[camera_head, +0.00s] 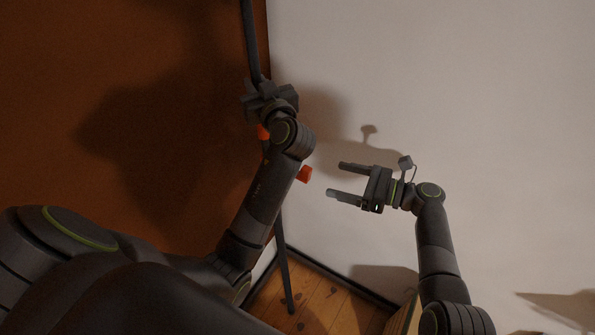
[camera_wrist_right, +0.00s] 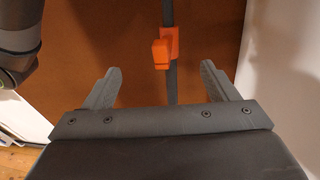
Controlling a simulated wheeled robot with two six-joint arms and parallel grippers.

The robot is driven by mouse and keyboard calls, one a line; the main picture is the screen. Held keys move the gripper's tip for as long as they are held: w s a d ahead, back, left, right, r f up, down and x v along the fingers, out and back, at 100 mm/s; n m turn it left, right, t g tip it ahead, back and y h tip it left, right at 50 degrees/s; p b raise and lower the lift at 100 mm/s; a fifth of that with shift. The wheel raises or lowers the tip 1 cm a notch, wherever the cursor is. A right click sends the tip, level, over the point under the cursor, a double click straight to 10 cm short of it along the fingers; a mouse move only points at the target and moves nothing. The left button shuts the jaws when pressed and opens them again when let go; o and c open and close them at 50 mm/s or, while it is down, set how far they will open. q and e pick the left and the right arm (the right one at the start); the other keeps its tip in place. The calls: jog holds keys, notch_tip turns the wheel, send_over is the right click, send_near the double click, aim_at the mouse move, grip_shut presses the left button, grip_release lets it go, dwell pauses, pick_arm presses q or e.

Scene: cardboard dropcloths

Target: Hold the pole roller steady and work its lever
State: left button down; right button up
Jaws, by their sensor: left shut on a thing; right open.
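The pole roller is a dark pole (camera_head: 251,45) standing along the corner of the walls, with its lower end (camera_head: 286,281) near the wooden floor. My left gripper (camera_head: 262,90) is shut on the pole in its upper part. In the right wrist view the orange lever (camera_wrist_right: 161,52) sits on the pole, beyond and between the fingertips. My right gripper (camera_head: 341,180) is open and empty, to the right of the lever and apart from it.
A rust-brown wall (camera_head: 120,60) is on the left and a pale wall (camera_head: 450,80) on the right. The wooden floor (camera_head: 330,300) shows at the bottom. The space between my right fingers and the lever looks clear.

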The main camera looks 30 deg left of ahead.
aim_at(311, 172)
jog(key=shift+s+a+f, duration=0.15)
jog(key=shift+a, duration=1.5)
jog(key=shift+s+a+f, duration=0.1)
jog(key=shift+a+f, duration=0.1)
jog(key=shift+a, duration=1.45)
jog(key=shift+s+a+f, duration=0.15)
jog(key=shift+a, duration=1.5)
jog(key=c, duration=1.6)
jog(key=o, duration=1.7)
jog(key=shift+d, duration=0.1)
jog(key=shift+w+d+r, duration=0.1)
jog(key=shift+d, duration=1.2)
jog(key=shift+w+d+r, duration=0.15)
jog(key=shift+d, duration=1.15)
jog(key=shift+w+d+r, duration=0.1)
jog(key=shift+d, duration=1.2)
